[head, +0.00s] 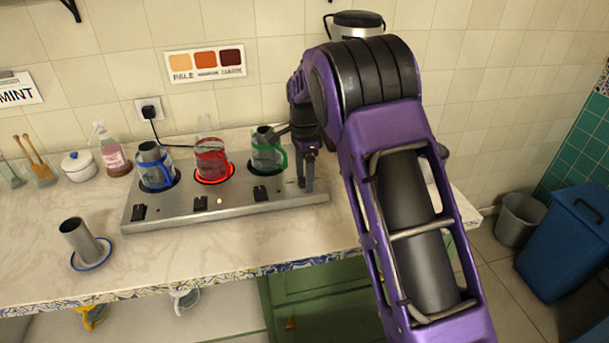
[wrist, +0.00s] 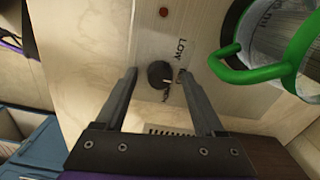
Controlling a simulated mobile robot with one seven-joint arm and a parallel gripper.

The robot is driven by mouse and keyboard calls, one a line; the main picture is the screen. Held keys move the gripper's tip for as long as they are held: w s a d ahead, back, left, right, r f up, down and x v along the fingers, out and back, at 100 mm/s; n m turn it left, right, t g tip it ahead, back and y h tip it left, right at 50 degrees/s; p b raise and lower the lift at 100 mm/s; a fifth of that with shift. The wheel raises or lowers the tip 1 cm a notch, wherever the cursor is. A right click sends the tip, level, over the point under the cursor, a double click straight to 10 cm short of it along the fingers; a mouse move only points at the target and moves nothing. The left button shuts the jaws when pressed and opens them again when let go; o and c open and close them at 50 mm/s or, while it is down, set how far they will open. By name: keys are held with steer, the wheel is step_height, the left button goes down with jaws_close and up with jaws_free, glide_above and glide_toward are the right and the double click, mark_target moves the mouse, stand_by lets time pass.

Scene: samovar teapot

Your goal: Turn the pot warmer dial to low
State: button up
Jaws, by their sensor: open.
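The pot warmer (head: 230,207) is a long grey metal unit on the counter. Its round black dial (wrist: 160,75) shows in the wrist view, with "Low" printed above right and a second, partly legible word below it. A pale pointer mark is on the dial's right side. My gripper (wrist: 157,77) is open, one finger on each side of the dial, with visible gaps; I cannot tell whether the fingers are down at its height. In the head view my gripper (head: 308,172) is over the warmer's right end, and the dial is not discernible there.
A green-handled pot (head: 267,153) stands close left of my gripper; its handle (wrist: 240,72) is near the right finger. A red-banded pot (head: 210,160) and a blue-handled pot (head: 155,168) stand farther left. Black switches (head: 260,193) line the warmer's front.

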jaws_close()
stand_by(0.3)
steer(key=shift+r+n, duration=0.1)
steer(key=shift+n, duration=0.2)
steer(key=shift+n+p, duration=0.6)
steer(key=shift+n, duration=0.3)
steer(key=n+p, duration=0.1)
steer(key=n, duration=0.2)
steer(key=shift+n, duration=0.3)
steer(key=n+p, duration=0.1)
steer(key=n, duration=0.4)
steer(key=shift+n, duration=0.4)
